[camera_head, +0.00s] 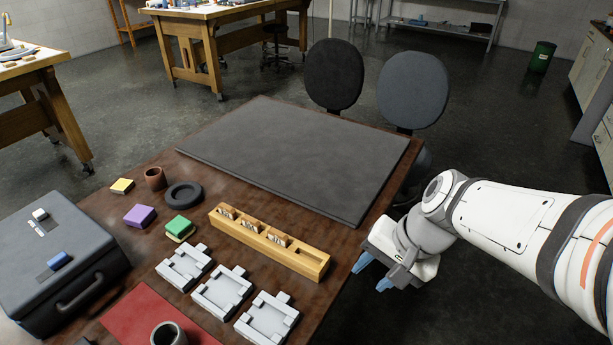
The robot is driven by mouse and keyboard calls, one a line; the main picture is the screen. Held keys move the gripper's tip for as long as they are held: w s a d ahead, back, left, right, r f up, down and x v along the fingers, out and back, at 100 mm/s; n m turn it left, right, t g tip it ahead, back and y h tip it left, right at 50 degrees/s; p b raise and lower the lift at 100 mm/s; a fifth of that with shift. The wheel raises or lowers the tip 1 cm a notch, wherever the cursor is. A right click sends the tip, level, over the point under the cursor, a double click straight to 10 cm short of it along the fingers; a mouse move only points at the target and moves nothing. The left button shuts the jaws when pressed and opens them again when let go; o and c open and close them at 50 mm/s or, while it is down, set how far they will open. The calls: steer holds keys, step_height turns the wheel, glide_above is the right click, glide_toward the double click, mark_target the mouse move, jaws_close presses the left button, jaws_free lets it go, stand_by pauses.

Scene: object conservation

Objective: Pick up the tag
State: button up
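No item is plainly marked as the tag. Small pale pieces with dark marks, possibly tags (277,239), stand in slots of a long wooden holder (312,262) on the brown table. Their details are too small to read. The slot at the holder's right end looks empty. My gripper (373,274) has blue fingertips set apart with nothing between them. It is to the right of the holder, by the table's right edge, and touches nothing that I can see.
A large dark mat (300,150) covers the far table. Grey fixtures (222,291) stand in front of the holder. Purple (140,216), green (179,226) and yellow (122,186) blocks, a brown cup (155,178), a black ring (184,194) and a dark case (50,275) are left.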

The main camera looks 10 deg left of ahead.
steer(key=w+a+f+m+y+b, duration=0.6)
steer(key=a+m, duration=0.3)
steer(key=a, duration=0.3)
steer(key=m+t+y+b, duration=0.2)
steer(key=m+t, duration=0.2)
steer(key=m, duration=0.5)
glide_toward(282, 235)
steer(key=x, duration=0.4)
steer(key=shift+s+a+f, duration=0.15)
steer(key=shift+s+f, duration=0.05)
steer(key=x, duration=0.7)
steer(key=shift+w+a, duration=0.1)
steer(key=shift+w, duration=0.2)
steer(key=shift+r, duration=0.1)
steer(key=shift+c, duration=0.6)
jaws_close()
